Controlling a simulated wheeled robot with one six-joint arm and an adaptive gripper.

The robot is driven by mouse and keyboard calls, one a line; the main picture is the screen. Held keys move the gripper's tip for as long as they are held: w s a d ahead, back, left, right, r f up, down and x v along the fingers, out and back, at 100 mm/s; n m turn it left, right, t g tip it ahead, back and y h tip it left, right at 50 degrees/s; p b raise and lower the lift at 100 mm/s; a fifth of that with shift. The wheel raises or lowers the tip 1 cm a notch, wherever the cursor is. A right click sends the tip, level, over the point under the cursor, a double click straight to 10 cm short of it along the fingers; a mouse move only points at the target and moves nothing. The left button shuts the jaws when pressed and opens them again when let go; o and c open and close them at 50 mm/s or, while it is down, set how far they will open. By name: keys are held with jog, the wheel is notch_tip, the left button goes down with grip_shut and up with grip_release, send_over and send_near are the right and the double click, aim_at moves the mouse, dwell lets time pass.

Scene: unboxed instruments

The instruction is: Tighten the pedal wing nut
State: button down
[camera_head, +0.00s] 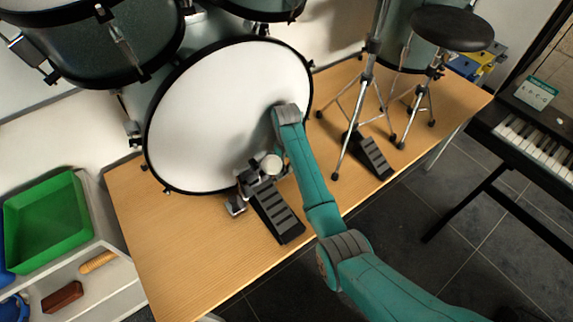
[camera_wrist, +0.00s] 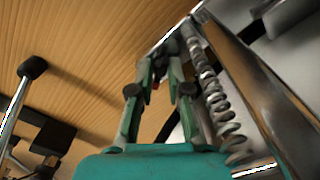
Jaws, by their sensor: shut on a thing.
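The bass drum (camera_head: 215,110) stands on the wooden table with its white head facing out. The kick pedal (camera_head: 277,212) is at its lower rim, with a dark ribbed footboard and a pale round beater (camera_head: 271,165). My arm reaches down to the pedal and hides my gripper in the head view. In the wrist view my gripper (camera_wrist: 160,72) has its green fingers drawn together at the tips, beside the pedal's coil spring (camera_wrist: 214,100). It is shut on a small part by the pedal frame, apparently the wing nut, which is mostly hidden between the fingertips.
A hi-hat stand with its own pedal (camera_head: 371,155) and a black stool (camera_head: 452,28) stand to the right. A keyboard (camera_head: 530,135) is at the far right. A green bin (camera_head: 45,225) is at the left. The table's left front part is clear.

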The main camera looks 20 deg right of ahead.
jog(key=shift+a, duration=0.1)
jog(key=c, duration=1)
grip_release()
notch_tip(320, 180, up, 8)
jog(key=shift+f, duration=0.2)
